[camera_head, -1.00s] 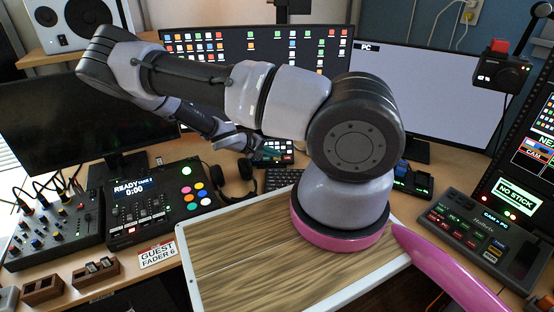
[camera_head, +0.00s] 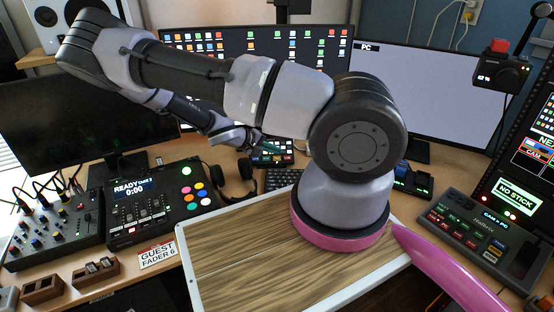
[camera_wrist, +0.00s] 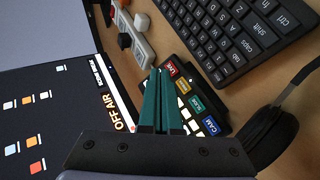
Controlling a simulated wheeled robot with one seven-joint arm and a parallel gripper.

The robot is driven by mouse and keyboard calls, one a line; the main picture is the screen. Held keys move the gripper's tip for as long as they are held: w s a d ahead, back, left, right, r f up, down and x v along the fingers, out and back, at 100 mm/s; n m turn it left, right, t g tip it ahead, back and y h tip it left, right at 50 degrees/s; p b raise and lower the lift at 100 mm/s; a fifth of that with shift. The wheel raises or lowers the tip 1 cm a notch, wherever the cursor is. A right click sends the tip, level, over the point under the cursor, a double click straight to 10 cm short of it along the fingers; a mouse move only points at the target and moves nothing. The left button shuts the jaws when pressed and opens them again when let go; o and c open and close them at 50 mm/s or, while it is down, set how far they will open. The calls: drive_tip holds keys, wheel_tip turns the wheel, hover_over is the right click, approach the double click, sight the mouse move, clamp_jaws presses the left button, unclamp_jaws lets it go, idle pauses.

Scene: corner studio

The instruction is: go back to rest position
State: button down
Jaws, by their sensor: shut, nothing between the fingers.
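My gripper shows in the wrist view (camera_wrist: 160,85) with its two green fingers together and nothing between them. In that view the fingers point across a small button panel (camera_wrist: 200,100) with LIVE, SLIDES and CAM keys, beside the keyboard (camera_wrist: 235,40). In the head view my arm is bent up over the desk, and my gripper (camera_head: 262,148) is small and partly hidden behind the arm, close to the button panel (camera_head: 272,152). Whether the fingers touch the panel cannot be told.
Headphones (camera_head: 232,180) lie left of the keyboard. An audio mixer (camera_head: 52,232), a READY console (camera_head: 155,205) and a monitor (camera_head: 80,115) stand at left. A switcher (camera_head: 485,235) and camera box (camera_head: 500,75) stand at right.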

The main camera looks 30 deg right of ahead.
drive_tip(key=shift+a, duration=0.1)
drive_tip(key=s+a+r+m+y, duration=0.1)
drive_tip(key=a+r+m+y, duration=0.15)
drive_tip(key=r, duration=0.55)
drive_tip(key=s+a+r+m+y, duration=0.15)
drive_tip(key=a+r+y, duration=0.25)
drive_tip(key=r, duration=0.4)
drive_tip(key=s+a+r+m+y, duration=0.1)
drive_tip(key=a+r+y, duration=0.25)
drive_tip(key=r, duration=0.55)
drive_tip(key=s+r+t+y, duration=0.1)
drive_tip(key=s+r+t, duration=0.2)
drive_tip(key=s+r, duration=0.4)
drive_tip(key=s+a+r+t+y, duration=0.1)
drive_tip(key=s+r+t+y, duration=0.1)
drive_tip(key=s+r, duration=0.6)
wheel_tip(320, 180, up, 7)
drive_tip(key=shift+a+n+t, duration=0.2)
drive_tip(key=shift+n+t, duration=0.1)
drive_tip(key=shift+t, duration=0.3)
drive_tip(key=shift+s, duration=0.1)
